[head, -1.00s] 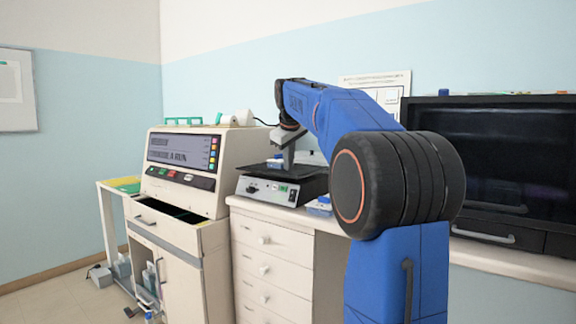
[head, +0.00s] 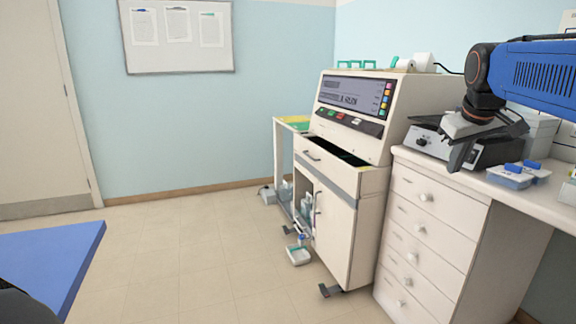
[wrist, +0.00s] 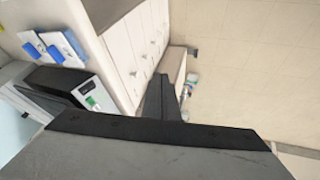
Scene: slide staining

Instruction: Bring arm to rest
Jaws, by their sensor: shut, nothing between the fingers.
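My gripper (head: 457,158) is at the right of the head view, in front of the black-topped grey device (head: 428,141) on the counter. It points down, its fingers are together and it holds nothing. In the wrist view my gripper (wrist: 163,98) shows as dark closed fingers, with the drawer fronts and the floor beyond them. My blue arm comes in from the right edge of the head view.
A staining machine (head: 352,120) with a lit screen and an open top drawer stands mid-view. The white drawer unit (head: 428,235) is right of it. Blue-lidded boxes (head: 518,174) lie on the counter. A small white tray (head: 299,255) is on the floor. Open floor (head: 180,260) lies left.

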